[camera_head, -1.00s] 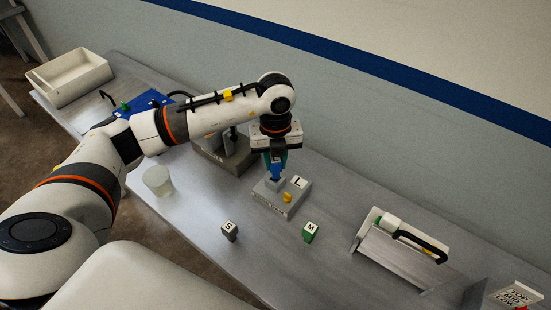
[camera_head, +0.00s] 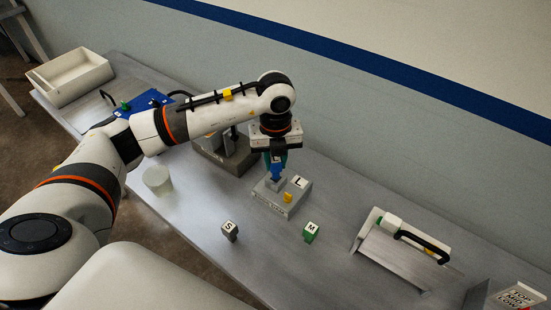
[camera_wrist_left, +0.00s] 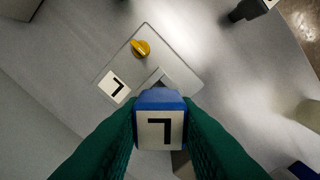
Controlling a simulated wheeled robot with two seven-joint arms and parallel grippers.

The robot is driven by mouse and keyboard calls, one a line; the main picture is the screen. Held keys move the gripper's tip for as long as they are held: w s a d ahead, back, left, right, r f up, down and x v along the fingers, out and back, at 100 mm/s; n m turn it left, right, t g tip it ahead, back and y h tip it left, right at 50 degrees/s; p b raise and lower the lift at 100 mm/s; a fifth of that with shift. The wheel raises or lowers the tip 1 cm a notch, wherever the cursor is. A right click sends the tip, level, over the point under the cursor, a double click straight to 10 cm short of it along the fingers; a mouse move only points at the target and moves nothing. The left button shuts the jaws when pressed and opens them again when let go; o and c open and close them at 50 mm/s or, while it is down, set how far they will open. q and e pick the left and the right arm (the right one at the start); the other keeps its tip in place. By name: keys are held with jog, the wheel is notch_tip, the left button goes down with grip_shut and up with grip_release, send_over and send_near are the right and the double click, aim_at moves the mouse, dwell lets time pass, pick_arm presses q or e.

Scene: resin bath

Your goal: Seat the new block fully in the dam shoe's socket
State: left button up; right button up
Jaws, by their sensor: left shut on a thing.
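The new block is blue with a white top face lettered L (camera_wrist_left: 160,128). My left gripper (camera_head: 277,165), with green fingers, is shut on it. In the head view the blue block (camera_head: 277,172) stands upright over the back left part of the grey dam shoe (camera_head: 282,205). The dam shoe bears an L plate and a yellow knob (camera_head: 288,197). In the left wrist view the edge of the socket opening (camera_wrist_left: 162,78) shows just beyond the block. The block hides the rest of the socket, so I cannot tell how deep it sits. My right gripper is not in view.
A grey S block (camera_head: 230,231) and a green M block (camera_head: 310,232) stand in front of the shoe. A translucent cup (camera_head: 158,180) is at left, a white tray (camera_head: 75,77) at far left. A plate with a handle (camera_head: 405,245) lies at right.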

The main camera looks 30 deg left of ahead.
pick_arm(q)
jog(key=shift+f+b, duration=0.35)
jog(key=shift+b, duration=0.1)
dwell(0.7)
jog(key=shift+r, duration=0.2)
jog(key=shift+r, duration=0.2)
jog(key=shift+w+d, duration=0.1)
dwell(1.9)
jog(key=shift+f+b, duration=0.4)
jog(key=shift+b, duration=0.1)
jog(key=shift+r, duration=0.4)
dwell(0.3)
